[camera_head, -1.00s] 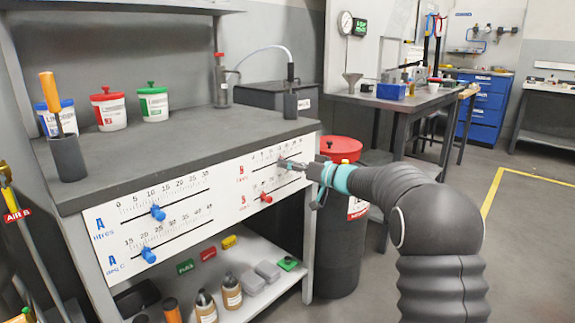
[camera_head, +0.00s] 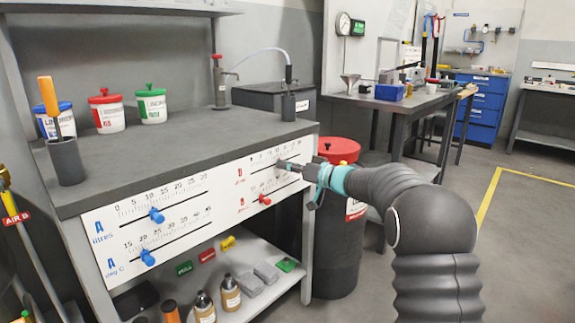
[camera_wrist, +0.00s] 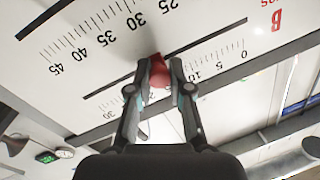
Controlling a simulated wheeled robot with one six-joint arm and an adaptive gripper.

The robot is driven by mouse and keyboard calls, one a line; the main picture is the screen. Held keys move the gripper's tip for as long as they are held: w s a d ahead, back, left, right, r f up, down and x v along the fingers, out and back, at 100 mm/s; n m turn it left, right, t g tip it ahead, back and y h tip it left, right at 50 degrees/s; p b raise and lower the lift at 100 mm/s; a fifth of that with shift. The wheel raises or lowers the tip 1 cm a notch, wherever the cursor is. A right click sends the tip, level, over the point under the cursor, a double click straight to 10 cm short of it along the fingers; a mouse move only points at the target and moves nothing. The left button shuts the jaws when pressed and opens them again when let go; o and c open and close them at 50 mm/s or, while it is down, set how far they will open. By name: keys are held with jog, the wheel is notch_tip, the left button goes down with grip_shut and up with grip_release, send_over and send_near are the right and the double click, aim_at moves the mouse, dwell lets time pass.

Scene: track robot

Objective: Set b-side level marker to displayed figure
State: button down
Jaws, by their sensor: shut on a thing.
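The white panel (camera_head: 175,240) on the bench front carries A scales on the left and B scales on the right. My gripper (camera_head: 288,165) is at the upper B track, the litres one. In the wrist view its jaws are shut on a red marker (camera_wrist: 158,76), roughly mid-scale; its exact reading is partly hidden by the fingers. The lower B marker (camera_head: 265,199) is red and free. Blue A markers sit on the upper (camera_head: 156,215) and lower (camera_head: 148,257) A tracks. A green-lit display (camera_head: 359,27) hangs on the back wall; its figure is too small to read.
A round dial (camera_head: 344,23) hangs beside the display. A dark drum with a red lid (camera_head: 338,149) stands right of the bench, close to my arm. Tubs stand on the bench top (camera_head: 185,143).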

jog(key=shift+w+r+p, duration=0.15)
jog(key=shift+r+p, duration=0.1)
jog(key=shift+p, duration=0.55)
jog(key=shift+f, duration=0.15)
jog(key=shift+a, duration=0.1)
jog(key=c, duration=1.1)
grip_release()
jog(key=shift+a+f, duration=0.15)
jog(key=shift+o, duration=0.2)
jog(key=shift+d, duration=0.3)
jog(key=v, duration=1.1)
jog(key=shift+d, duration=0.35)
